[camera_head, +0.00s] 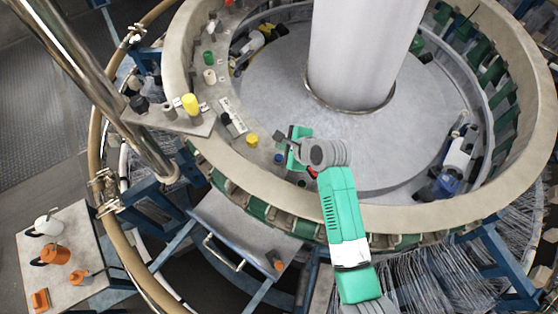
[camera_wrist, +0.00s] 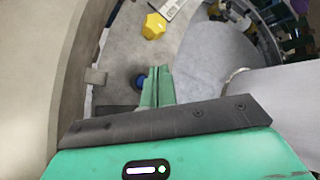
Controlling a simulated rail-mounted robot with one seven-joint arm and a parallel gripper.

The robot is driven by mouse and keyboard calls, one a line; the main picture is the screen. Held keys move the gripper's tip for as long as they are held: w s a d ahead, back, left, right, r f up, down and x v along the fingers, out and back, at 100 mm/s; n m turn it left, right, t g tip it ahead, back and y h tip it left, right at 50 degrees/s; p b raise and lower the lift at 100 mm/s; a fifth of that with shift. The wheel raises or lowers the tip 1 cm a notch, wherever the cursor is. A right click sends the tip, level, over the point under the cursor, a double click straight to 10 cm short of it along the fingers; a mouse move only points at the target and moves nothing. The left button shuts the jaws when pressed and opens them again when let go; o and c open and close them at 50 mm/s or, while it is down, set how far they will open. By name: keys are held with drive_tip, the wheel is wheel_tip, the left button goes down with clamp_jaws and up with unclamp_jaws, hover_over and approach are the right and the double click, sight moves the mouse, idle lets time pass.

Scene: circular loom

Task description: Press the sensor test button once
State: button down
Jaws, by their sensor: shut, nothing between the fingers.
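A small round blue button (camera_wrist: 138,83) sits on the loom's inner ledge in the wrist view, just left of my fingertips. It also shows in the head view (camera_head: 278,158), below and left of my gripper. I cannot read a label that says which control is the sensor test button. My gripper (camera_wrist: 158,72) is shut and empty, with its green fingers together close to the blue button. I cannot tell whether they touch it. In the head view my gripper (camera_head: 287,148) is over the ledge inside the near rim.
A yellow knob (camera_wrist: 154,26) stands on the ledge beyond my fingers. A white plate (camera_head: 231,116) with a dark part lies farther left. The beige rim (camera_head: 235,170) is a raised wall beside my gripper, and the white central column (camera_head: 355,50) stands behind.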

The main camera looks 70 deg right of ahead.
sight(282, 155)
wheel_tip(282, 155, down, 3)
drive_tip(key=shift+r+b, duration=0.1)
drive_tip(key=shift+b, duration=0.75)
drive_tip(key=shift+f, duration=0.8)
drive_tip(key=shift+f, duration=0.15)
idle(0.4)
drive_tip(key=shift+f, duration=0.3)
drive_tip(key=shift+f+b, duration=0.3)
drive_tip(key=shift+f, duration=0.15)
idle(0.5)
idle(0.4)
drive_tip(key=shift+r+p, duration=0.9)
drive_tip(key=shift+p, duration=0.2)
drive_tip(key=shift+r, duration=0.1)
